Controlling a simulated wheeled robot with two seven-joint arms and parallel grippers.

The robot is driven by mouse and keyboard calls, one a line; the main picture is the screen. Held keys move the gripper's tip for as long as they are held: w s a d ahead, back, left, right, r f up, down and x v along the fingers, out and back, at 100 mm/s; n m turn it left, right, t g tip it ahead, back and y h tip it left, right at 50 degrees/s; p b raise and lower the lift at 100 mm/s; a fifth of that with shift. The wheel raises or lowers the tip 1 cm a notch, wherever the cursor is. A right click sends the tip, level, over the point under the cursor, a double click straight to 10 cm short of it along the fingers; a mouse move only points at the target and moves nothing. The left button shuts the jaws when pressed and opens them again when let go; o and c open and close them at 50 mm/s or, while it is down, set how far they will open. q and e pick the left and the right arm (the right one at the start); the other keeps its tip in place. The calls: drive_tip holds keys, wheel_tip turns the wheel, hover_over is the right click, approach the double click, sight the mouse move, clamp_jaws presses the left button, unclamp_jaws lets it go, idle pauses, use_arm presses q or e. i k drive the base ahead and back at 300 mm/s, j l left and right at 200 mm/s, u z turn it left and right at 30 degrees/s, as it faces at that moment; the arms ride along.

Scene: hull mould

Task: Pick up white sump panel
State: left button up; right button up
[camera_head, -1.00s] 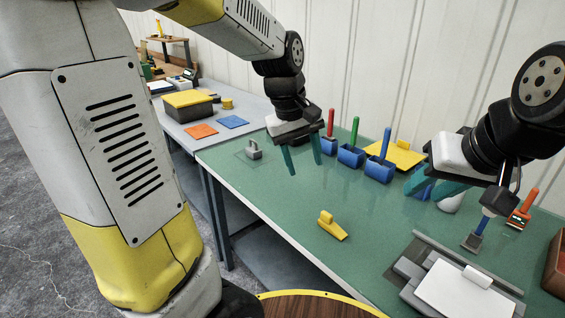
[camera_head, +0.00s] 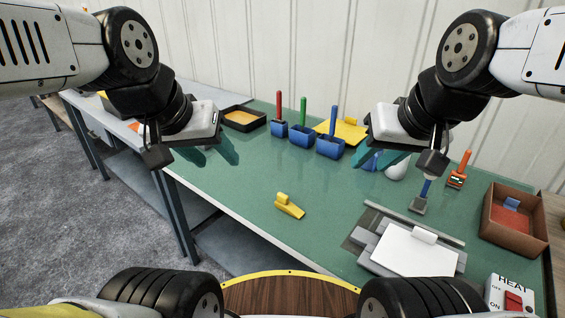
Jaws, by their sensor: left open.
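The white sump panel (camera_head: 412,255) is a flat white sheet with a small white block-shaped grip on its far edge. It lies on grey plates on the green table, at the lower right of the head view. My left gripper (camera_head: 208,153) is open and empty over the table's left part, far from the panel. My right gripper (camera_head: 380,157) hangs above the table behind and left of the panel, apart from it. Its teal fingers are spread with nothing seen between them.
A yellow wedge-shaped piece (camera_head: 289,206) lies mid-table. Blue holders (camera_head: 330,147) with coloured handles and a yellow sheet (camera_head: 345,130) stand at the back. A blue-handled tool (camera_head: 419,203), orange tool (camera_head: 459,170), brown box (camera_head: 515,221) and heat switch box (camera_head: 508,294) are at right.

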sight(405, 253)
drive_tip(key=z, duration=1.4)
drive_tip(key=l+u, duration=0.2)
drive_tip(key=l, duration=0.1)
